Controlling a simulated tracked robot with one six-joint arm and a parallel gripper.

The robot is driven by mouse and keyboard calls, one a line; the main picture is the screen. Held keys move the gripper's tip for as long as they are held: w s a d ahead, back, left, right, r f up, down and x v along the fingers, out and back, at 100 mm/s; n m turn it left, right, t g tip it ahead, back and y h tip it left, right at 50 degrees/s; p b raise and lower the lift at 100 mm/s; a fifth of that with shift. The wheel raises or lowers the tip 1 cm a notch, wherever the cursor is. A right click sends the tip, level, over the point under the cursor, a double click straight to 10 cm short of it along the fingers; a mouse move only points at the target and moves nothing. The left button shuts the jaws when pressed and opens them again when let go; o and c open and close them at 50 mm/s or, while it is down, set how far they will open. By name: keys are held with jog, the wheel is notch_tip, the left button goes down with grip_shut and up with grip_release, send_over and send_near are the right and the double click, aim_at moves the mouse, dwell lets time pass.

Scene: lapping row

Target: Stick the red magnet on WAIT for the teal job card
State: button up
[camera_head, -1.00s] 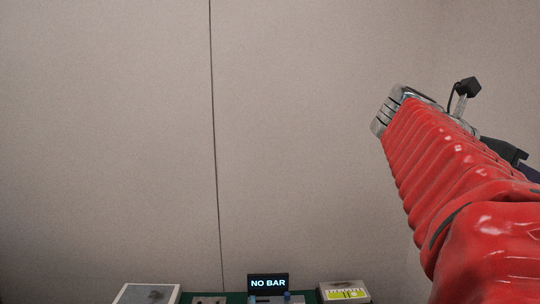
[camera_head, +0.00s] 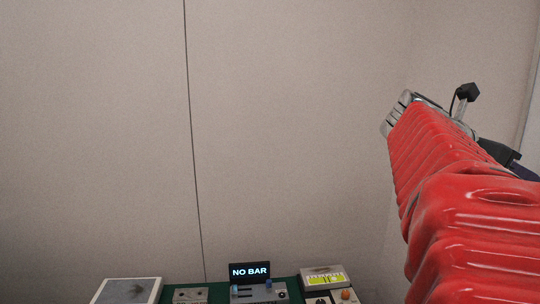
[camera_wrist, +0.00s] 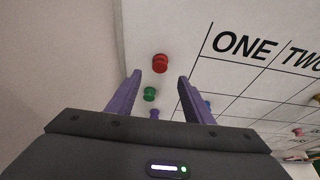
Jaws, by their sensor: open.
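The red magnet (camera_wrist: 160,62) sits on a white board (camera_wrist: 185,25) in the wrist view, left of the board's printed grid. My gripper (camera_wrist: 158,80) is open, with its two purple fingers pointing toward the board and nothing held between them. The red magnet shows just beyond the fingertips, roughly midway between them. In the head view my red-sleeved arm hides most of the gripper. No WAIT label and no teal job card can be made out in these frames.
A green magnet (camera_wrist: 150,94) and a purple one (camera_wrist: 155,114) show between the fingers. The grid has headings ONE (camera_wrist: 245,46) and TWO. In the head view, a NO BAR display (camera_head: 250,272), a grey-topped box (camera_head: 130,291) and a yellow-labelled device (camera_head: 325,278) stand low on a green surface.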

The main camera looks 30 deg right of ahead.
jog(key=x, duration=0.7)
jog(key=shift+d+f, duration=0.1)
jog(key=c, duration=1.1)
jog(key=shift+w+a, duration=0.35)
jog(key=shift+a, duration=0.4)
jog(key=shift+w+a, duration=0.35)
jog(key=shift+a, duration=0.45)
jog(key=shift+w+a, duration=0.35)
jog(key=shift+a, duration=0.5)
jog(key=shift+w+a, duration=0.35)
jog(key=shift+a, duration=0.55)
jog(key=shift+w+a, duration=0.4)
jog(key=shift+a, duration=0.45)
